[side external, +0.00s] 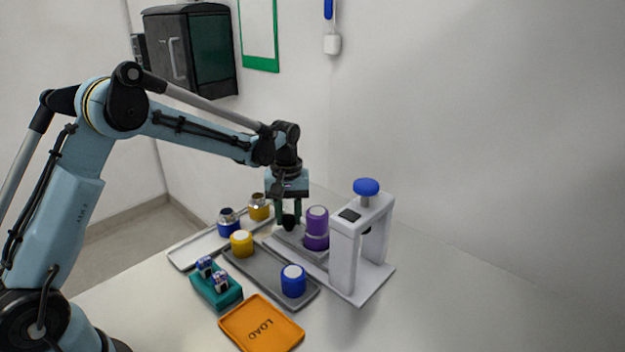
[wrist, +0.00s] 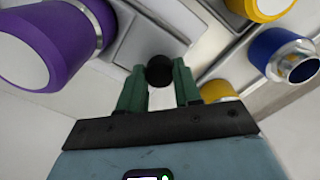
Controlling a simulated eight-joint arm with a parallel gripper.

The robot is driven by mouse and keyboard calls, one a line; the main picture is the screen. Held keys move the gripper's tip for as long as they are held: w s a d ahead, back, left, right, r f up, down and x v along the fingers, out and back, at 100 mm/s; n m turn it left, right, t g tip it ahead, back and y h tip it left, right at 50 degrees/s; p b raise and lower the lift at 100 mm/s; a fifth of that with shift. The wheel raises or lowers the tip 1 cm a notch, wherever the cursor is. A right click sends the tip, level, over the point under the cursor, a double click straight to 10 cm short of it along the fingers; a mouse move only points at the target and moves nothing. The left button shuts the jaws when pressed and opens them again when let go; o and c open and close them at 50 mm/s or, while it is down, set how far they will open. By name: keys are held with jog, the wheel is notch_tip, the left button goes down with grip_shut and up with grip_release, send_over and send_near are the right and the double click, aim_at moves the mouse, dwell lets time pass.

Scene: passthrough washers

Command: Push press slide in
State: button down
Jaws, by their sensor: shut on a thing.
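My gripper (side external: 288,214) points down and is shut on the black round knob (side external: 289,224) of the press slide. The wrist view shows the knob (wrist: 159,69) between the green fingers (wrist: 159,84). The grey slide (side external: 285,242) extends out of the left side of the white press (side external: 345,258). A purple cylinder stack (side external: 317,227) with a pale band stands upright on the slide, outside the press frame. The purple part also fills the upper left of the wrist view (wrist: 80,38). The press has a blue top knob (side external: 366,187). The slide's far end is hidden.
A grey tray (side external: 265,276) in front holds a yellow cap (side external: 241,243) and a blue cap (side external: 293,281). A light tray (side external: 190,254) behind holds blue and yellow bodies. The table's right is clear.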

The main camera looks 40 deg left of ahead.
aim_at(313, 227)
jog(key=d, duration=0.7)
jog(key=shift+d, duration=0.35)
jog(key=c, duration=0.8)
grip_release()
notch_tip(313, 227, up, 12)
jog(key=shift+r, duration=0.1)
